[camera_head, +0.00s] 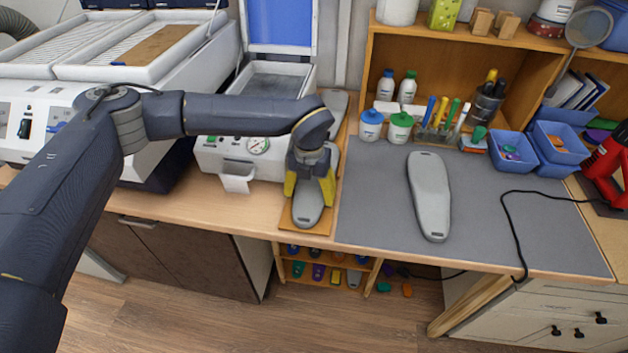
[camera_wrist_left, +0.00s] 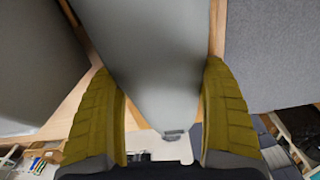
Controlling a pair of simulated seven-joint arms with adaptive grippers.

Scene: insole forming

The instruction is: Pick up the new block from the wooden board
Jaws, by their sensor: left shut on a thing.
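The grey foot-shaped block (camera_head: 309,206) is on the narrow wooden board (camera_head: 291,225) at the front of the bench. My left gripper (camera_head: 310,190) reaches down over it with its yellow fingers on either side, and it is shut on the block. In the left wrist view the block (camera_wrist_left: 160,70) fills the space between the two yellow fingers (camera_wrist_left: 163,125). Part of the block is hidden under the gripper in the head view. A second grey block (camera_head: 430,195) lies on the grey mat to the right. My right gripper is not in view.
The grey mat (camera_head: 375,215) is mostly clear around the second block. Blue bins (camera_head: 513,150), bottles and a pen holder stand along its back. A white machine with a gauge (camera_head: 258,146) stands just left of the board. A black cable crosses the mat's right side.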

